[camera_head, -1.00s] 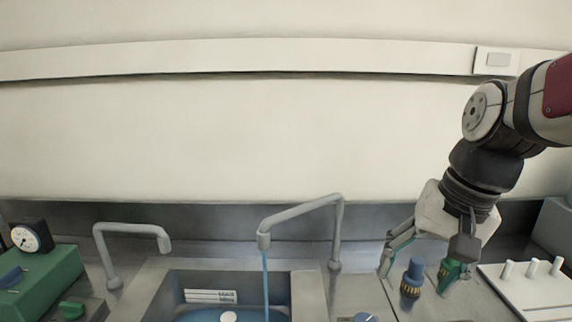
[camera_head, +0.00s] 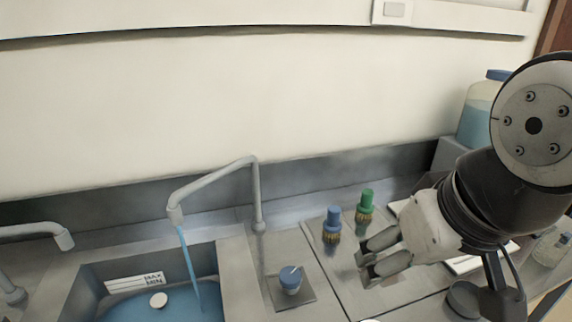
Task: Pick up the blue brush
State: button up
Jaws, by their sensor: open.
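The blue brush (camera_head: 332,225) stands upright on the steel counter, with a blue handle and tan bristles at its base. A similar green brush (camera_head: 366,206) stands just behind it to the right. My gripper (camera_head: 364,262) is to the right of and nearer than the blue brush, low over the counter. Its fingers point left, are apart and hold nothing. They do not appear to touch either brush.
A sink (camera_head: 88,292) with blue water and a running faucet (camera_head: 214,184) is at the left. A blue knob (camera_head: 290,279) sits on a plate between sink and gripper. A bottle of blue liquid (camera_head: 478,112) stands at the back right.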

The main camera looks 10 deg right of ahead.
aim_at(332, 224)
jog(key=z, duration=0.15)
jog(key=u, duration=0.4)
jog(key=k, duration=0.35)
jog(key=i+l+u, duration=0.25)
jog(key=l, duration=0.6)
jog(key=i+l+u, duration=0.25)
jog(key=l, duration=0.6)
jog(key=l+u, duration=0.25)
jog(key=l, duration=0.6)
